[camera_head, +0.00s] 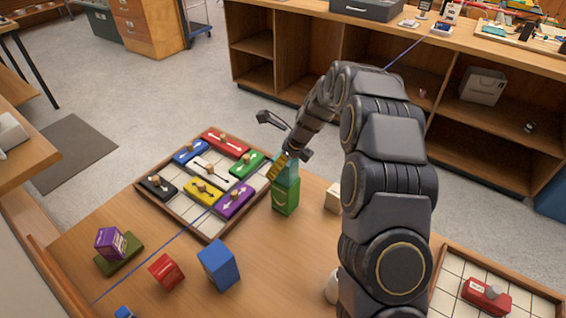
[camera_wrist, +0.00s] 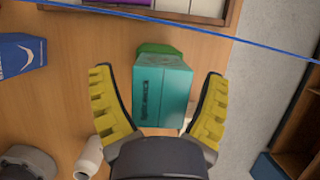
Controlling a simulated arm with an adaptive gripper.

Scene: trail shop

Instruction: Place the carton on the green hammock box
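The teal carton (camera_head: 287,169) stands on top of the green hammock box (camera_head: 286,199), which bears a white curved mark, on the wooden table. In the wrist view the carton (camera_wrist: 162,92) lies between my fingers, and a green edge of the box (camera_wrist: 160,48) shows past it. My gripper (camera_head: 283,161) is at the carton's height. In the wrist view my gripper (camera_wrist: 159,74) has its yellow-padded fingers spread wide, with gaps at the carton's sides. The contact between carton and box is partly hidden.
A tray (camera_head: 209,240) with coloured sliding blocks lies behind left. A blue box (camera_head: 218,266), a red box (camera_head: 167,272) and a purple carton (camera_head: 110,243) stand at front left. A cream block (camera_head: 333,197) is close right. A thin blue cord (camera_head: 160,248) crosses the view.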

